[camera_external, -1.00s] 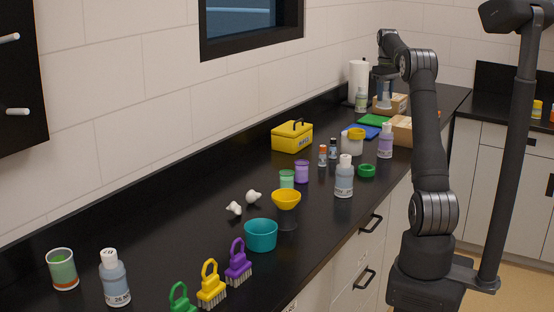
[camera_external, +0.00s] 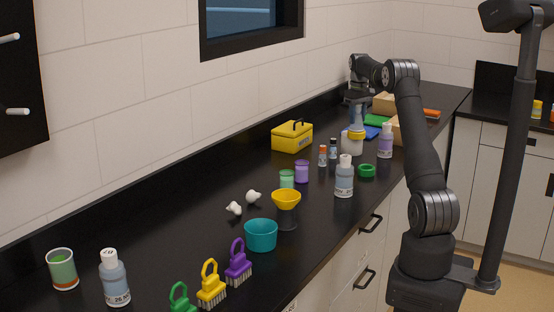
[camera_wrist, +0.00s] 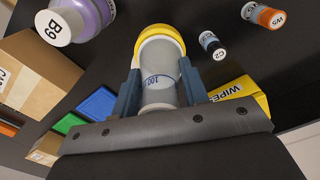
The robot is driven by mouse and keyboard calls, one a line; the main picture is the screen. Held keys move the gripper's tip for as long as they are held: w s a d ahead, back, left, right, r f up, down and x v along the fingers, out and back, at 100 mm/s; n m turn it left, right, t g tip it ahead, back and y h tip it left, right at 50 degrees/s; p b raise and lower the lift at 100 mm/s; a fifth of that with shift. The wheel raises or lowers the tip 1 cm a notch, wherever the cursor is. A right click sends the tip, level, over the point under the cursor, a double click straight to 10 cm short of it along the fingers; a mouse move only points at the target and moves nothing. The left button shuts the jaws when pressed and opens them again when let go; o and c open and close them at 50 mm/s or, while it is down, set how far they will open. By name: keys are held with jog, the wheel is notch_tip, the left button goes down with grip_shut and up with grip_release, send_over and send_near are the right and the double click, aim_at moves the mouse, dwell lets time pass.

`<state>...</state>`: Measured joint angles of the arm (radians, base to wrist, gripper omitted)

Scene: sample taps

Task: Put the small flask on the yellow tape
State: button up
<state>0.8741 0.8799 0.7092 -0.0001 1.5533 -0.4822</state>
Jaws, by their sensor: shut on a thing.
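The small flask (camera_wrist: 158,75), grey and clear with a "100" mark, is held between the blue fingers of my gripper (camera_wrist: 160,85) in the wrist view. In the external view my gripper (camera_external: 357,108) points down, with the flask's details too small to make out. The yellow tape (camera_external: 357,134) shows as a yellow ring at the top of a whitish body (camera_external: 351,146). In the wrist view the yellow tape (camera_wrist: 158,31) rings the far end of the flask, so the flask is over it. I cannot tell whether they touch.
A purple bottle marked B9 (camera_wrist: 85,17) is close on one side. Small vials with a black cap (camera_wrist: 213,44) and an orange cap (camera_wrist: 268,15) stand on the other, near the yellow wipes box (camera_wrist: 240,92). Blue and green pads (camera_external: 380,119) and cardboard boxes lie behind.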

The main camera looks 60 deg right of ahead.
jog(key=shift+f, duration=0.15)
jog(key=o, duration=1)
jog(key=shift+c, duration=0.2)
notch_tip(320, 180, up, 12)
jog(key=shift+r, duration=0.25)
jog(key=shift+f, duration=0.1)
jog(key=shift+f, duration=4.95)
jog(key=shift+f, duration=0.1)
